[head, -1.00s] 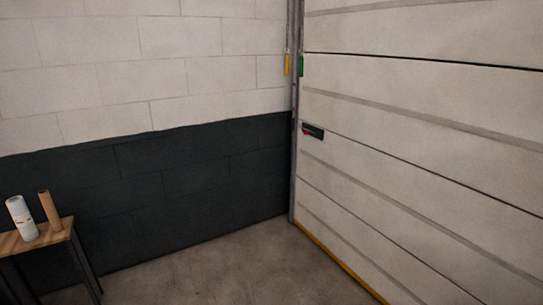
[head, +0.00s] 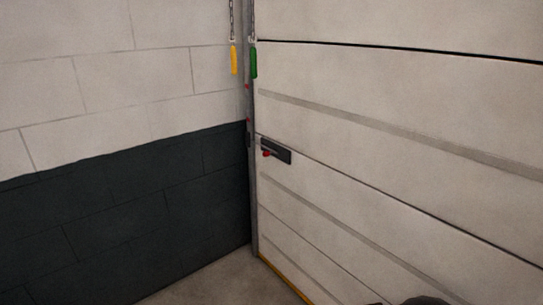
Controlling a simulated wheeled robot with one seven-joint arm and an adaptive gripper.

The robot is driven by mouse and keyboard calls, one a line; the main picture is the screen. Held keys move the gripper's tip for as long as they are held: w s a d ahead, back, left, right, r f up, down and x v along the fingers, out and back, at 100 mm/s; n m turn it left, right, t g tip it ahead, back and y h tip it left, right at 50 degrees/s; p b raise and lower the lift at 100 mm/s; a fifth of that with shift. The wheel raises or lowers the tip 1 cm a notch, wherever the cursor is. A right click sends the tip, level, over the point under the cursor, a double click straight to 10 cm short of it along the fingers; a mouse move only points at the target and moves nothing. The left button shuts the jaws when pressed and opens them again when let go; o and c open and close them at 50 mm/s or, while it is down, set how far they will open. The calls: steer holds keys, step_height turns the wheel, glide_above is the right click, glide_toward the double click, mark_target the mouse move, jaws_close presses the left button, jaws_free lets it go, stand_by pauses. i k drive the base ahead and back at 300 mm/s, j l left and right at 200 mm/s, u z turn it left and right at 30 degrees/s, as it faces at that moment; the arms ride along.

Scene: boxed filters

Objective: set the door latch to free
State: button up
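The door latch is a dark plate (head: 280,151) with a small red handle (head: 267,154) at its left end. It sits near the left edge of the pale panelled door (head: 390,130), beside the grey side rail (head: 250,190). The handle lies roughly level, its tip toward the rail. Whether it stands at free or locked is too small to tell. My gripper does not show in the head view. A dark rounded shape at the bottom edge is probably part of my arm.
A yellow pull (head: 234,60) and a green pull (head: 253,62) hang on chains by the rail above the latch. A block wall (head: 90,220), dark below and pale above, stands to the left. Bare floor (head: 215,277) shows before the corner.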

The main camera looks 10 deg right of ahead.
mark_target(266, 154)
steer(key=i+l+u, duration=0.1)
steer(key=i, duration=0.45)
steer(key=i+l+u, duration=0.1)
steer(key=i+l, duration=0.25)
steer(key=i, duration=0.15)
steer(key=i+l+u, duration=0.15)
steer(key=i+l, duration=0.15)
steer(key=i, duration=0.2)
steer(key=i+l+u, duration=0.1)
steer(key=i+l, duration=0.2)
steer(key=i, duration=0.2)
